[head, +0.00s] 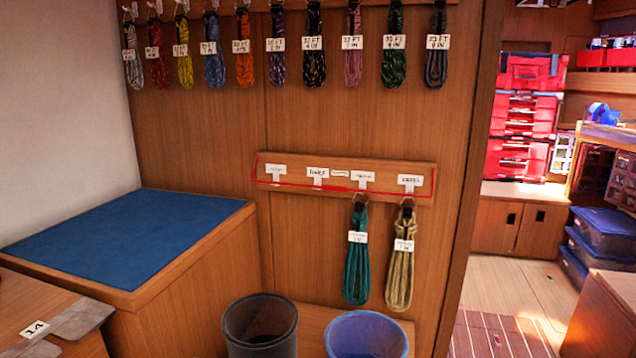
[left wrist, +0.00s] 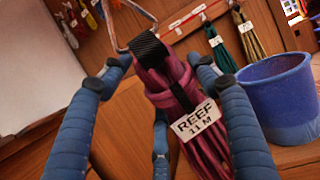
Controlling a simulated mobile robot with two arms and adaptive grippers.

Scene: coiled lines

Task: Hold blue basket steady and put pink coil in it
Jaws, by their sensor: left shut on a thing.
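The pink coil (left wrist: 187,92) hangs between the blue padded fingers of my left gripper (left wrist: 155,70), shut on it near its dark wrap in the left wrist view. Its white tag reads REEF 11 M, and a metal hook or loop shows above it. The blue basket (head: 366,336) stands at the bottom of the head view, its lower part cut off by the frame. It also shows in the left wrist view (left wrist: 278,98), to the right of the coil and apart from it. Neither gripper shows in the head view. My right gripper is in no view.
A dark bin (head: 261,330) stands left of the basket. A teal coil (head: 357,262) and a tan coil (head: 401,270) hang from the lower rack (head: 340,178) behind. Several tagged coils hang along the top. A blue-topped counter (head: 120,235) is at left.

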